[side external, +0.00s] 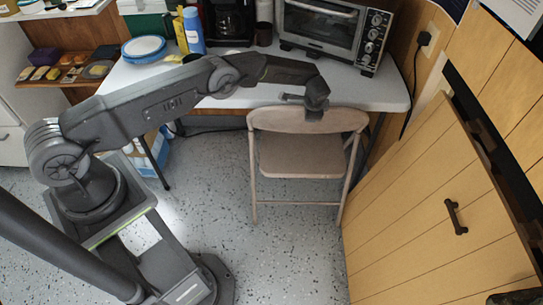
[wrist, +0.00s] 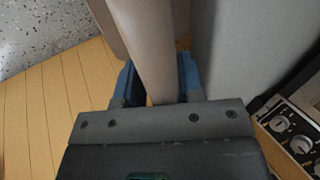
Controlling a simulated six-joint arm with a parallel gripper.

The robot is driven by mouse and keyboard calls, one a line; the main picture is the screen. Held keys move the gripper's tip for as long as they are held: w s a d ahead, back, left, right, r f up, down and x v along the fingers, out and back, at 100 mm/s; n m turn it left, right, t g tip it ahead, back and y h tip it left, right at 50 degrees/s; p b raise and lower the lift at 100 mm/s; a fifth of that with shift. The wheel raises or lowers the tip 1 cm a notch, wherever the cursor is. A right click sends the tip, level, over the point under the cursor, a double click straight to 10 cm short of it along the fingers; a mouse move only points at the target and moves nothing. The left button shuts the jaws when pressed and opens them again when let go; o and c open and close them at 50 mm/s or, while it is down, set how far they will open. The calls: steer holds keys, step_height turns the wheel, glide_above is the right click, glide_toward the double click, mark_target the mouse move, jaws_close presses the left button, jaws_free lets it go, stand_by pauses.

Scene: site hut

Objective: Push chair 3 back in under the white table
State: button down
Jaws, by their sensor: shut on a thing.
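A beige folding chair (side external: 302,155) stands upright on the floor at the front edge of the white table (side external: 230,99). Its backrest is toward the camera side, and the seat shows below and behind it. My gripper (side external: 314,112) is at the top of the backrest. In the wrist view, my gripper (wrist: 158,88) has its blue-padded fingers on either side of the chair's beige top rail (wrist: 150,45), shut on it. No number shows on the chair.
A toaster oven (side external: 335,30), a coffee maker (side external: 230,20) and a blue bottle (side external: 193,30) stand on the table. A wooden cabinet (side external: 430,215) with a dark handle is close on the chair's right. Speckled floor (side external: 285,255) in front of the chair is clear.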

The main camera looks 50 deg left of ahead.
steer(key=shift+w+r, duration=0.35)
steer(key=shift+r, duration=0.15)
steer(key=c, duration=0.7)
jaws_free()
steer(key=shift+s+f, duration=0.15)
steer(key=shift+f, duration=0.05)
steer(key=shift+o, duration=0.2)
steer(key=shift+s+f, duration=0.5)
steer(key=shift+f, duration=0.2)
steer(key=shift+r, duration=0.35)
steer(key=s+d+r+n, duration=0.1)
steer(key=s+r, duration=0.3)
steer(key=r, duration=0.9)
steer(key=s+d+r+n, duration=0.15)
steer(key=s+r, duration=0.35)
steer(key=r, duration=0.8)
steer(key=s+r+n+h, duration=0.2)
steer(key=s+r, duration=0.9)
steer(key=s+r+n+t+h, duration=0.1)
steer(key=s+n, duration=0.3)
steer(key=s, duration=2)
steer(key=shift+s+a+r+t+h, duration=0.2)
steer(key=shift+s+r+t+h, duration=0.1)
steer(key=shift+t, duration=0.2)
